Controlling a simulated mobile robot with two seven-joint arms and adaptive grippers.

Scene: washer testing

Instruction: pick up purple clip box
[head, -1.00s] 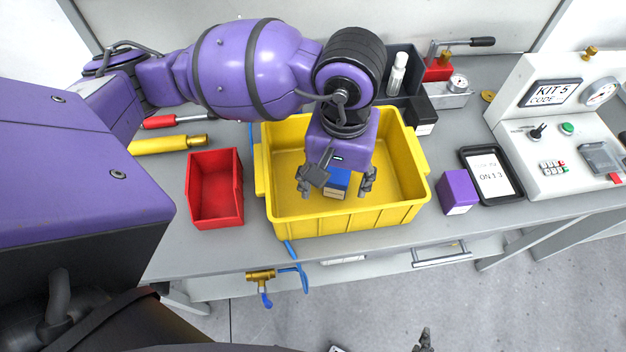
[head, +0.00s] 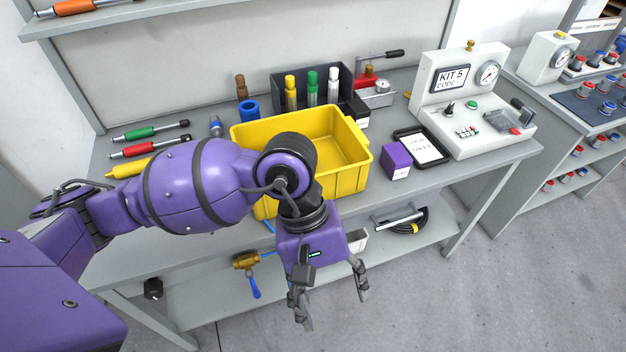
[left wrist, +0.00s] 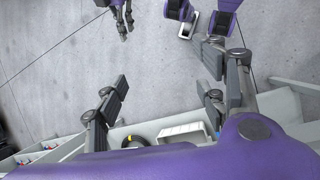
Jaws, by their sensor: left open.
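The purple clip box (head: 396,161) stands upright on the bench, just right of the yellow bin (head: 355,178) and beside the black-framed tablet. My left gripper (head: 332,308) is open and empty, pointing down in front of the bench edge, lower and to the left of the purple box and apart from it. Its two spread fingers also show in the left wrist view (left wrist: 160,103), with floor between them. What looks like my right gripper (left wrist: 123,20) shows small at the top of the left wrist view; its jaw state is unclear. The purple box is not visible there.
The tablet (head: 422,147) and the KIT 5 test unit (head: 462,105) stand right of the purple box. A black holder (head: 322,75) with bottles is behind the yellow bin. A valve (head: 246,261) with a blue handle is below the bench top. My arm hides part of the bin.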

